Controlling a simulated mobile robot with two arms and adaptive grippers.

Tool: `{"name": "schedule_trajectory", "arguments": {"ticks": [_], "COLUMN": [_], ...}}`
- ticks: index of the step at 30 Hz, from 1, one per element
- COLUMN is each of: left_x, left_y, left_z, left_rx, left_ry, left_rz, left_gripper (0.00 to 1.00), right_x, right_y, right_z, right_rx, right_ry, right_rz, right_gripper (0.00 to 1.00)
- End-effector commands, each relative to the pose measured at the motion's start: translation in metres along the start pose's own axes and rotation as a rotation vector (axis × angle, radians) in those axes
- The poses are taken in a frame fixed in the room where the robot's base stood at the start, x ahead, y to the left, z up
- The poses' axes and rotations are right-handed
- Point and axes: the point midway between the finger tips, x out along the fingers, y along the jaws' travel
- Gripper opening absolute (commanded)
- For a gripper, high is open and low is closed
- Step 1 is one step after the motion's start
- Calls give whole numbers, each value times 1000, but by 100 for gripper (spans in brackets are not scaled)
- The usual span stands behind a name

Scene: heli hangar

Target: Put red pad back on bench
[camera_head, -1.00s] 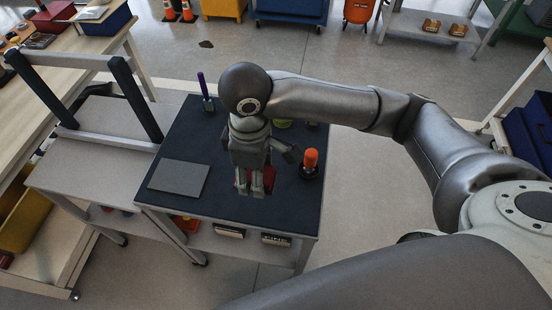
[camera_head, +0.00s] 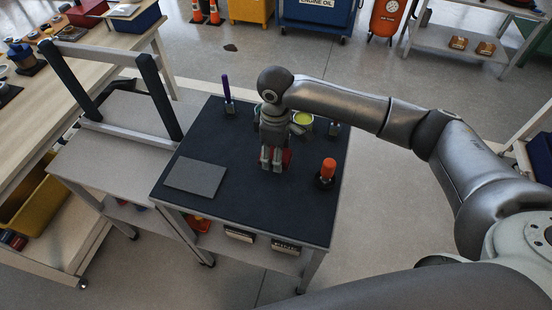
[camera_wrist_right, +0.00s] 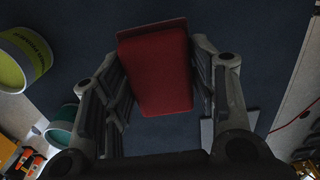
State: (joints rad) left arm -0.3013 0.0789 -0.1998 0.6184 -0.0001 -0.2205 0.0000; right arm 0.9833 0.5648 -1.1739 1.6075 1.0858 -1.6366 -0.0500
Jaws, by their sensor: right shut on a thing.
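The red pad (camera_wrist_right: 155,70) is a thick red block between the fingers of my right gripper (camera_wrist_right: 160,90) in the right wrist view. The fingers are shut on its sides. In the head view, my right gripper (camera_head: 271,166) points down over the dark-topped table, and only a sliver of the pad (camera_head: 287,158) shows beside the fingers. I cannot tell whether the pad touches the tabletop. A light wooden bench (camera_head: 84,113) stands at the left. My left gripper is not in view.
The dark table (camera_head: 240,205) also holds a grey plate (camera_head: 195,178), an orange-topped item (camera_head: 327,170), a purple-handled tool (camera_head: 226,92) and an open yellow-green can (camera_head: 303,119). A grey cart with a dark-posted frame (camera_head: 140,112) adjoins it. The table's front middle is clear.

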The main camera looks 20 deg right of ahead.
Motion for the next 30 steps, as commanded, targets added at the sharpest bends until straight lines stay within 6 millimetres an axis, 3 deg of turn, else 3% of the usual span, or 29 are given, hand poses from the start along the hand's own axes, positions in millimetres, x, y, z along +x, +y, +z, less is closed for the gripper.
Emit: {"name": "schedule_trajectory", "arguments": {"ticks": [9, 20, 21, 25, 30], "left_x": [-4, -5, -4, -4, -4], "left_y": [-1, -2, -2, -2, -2], "left_z": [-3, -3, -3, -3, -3], "left_rx": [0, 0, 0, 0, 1], "left_ry": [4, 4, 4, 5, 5], "left_rz": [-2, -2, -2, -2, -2], "left_gripper": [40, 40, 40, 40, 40], "right_x": [35, 38, 38, 38, 38], "right_y": [4, 4, 4, 4, 4], "right_z": [-1, -1, -1, -1, -1], "right_rx": [-1, 0, 0, 0, 0], "right_ry": [-1, 0, 1, 0, 0], "right_rz": [1, 0, 1, 1, 1], "right_gripper": [31, 31, 57, 74, 75]}}
